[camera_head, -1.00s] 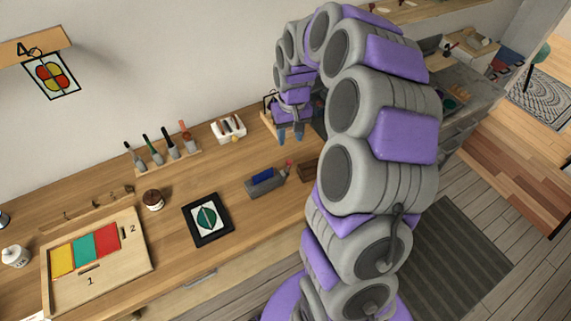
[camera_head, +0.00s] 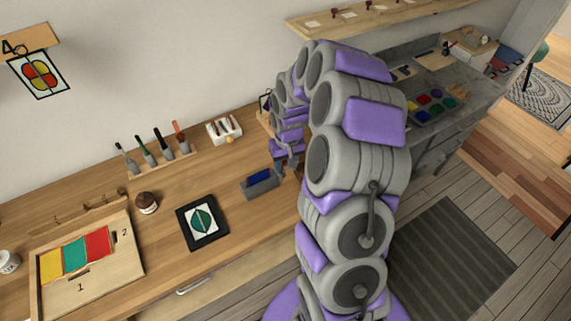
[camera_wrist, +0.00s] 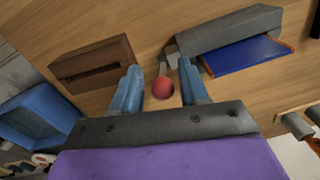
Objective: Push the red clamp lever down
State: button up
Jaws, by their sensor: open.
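The red clamp lever shows in the wrist view as a round red knob (camera_wrist: 163,88) on a short grey stem. It stands beside a grey clamp (camera_wrist: 228,30) holding a blue piece (camera_wrist: 246,55) with orange edges. My gripper (camera_wrist: 159,70) is open, with one blue finger on each side of the knob. I cannot tell whether either finger touches it. In the head view my gripper (camera_head: 284,160) is low over the bench, just right of the clamp (camera_head: 263,188). The knob is hidden there behind my gripper and arm.
A dark wooden block (camera_wrist: 92,63) lies left of the knob in the wrist view, with a blue bin (camera_wrist: 40,115) beyond it. In the head view, a black-framed picture (camera_head: 202,222) lies left of the clamp. A white tray (camera_head: 224,130) stands behind the clamp.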

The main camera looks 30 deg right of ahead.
jog(key=shift+c, duration=0.2)
jog(key=shift+a, duration=0.2)
jog(key=c, duration=0.3)
jog(key=shift+d, duration=0.1)
grip_shut()
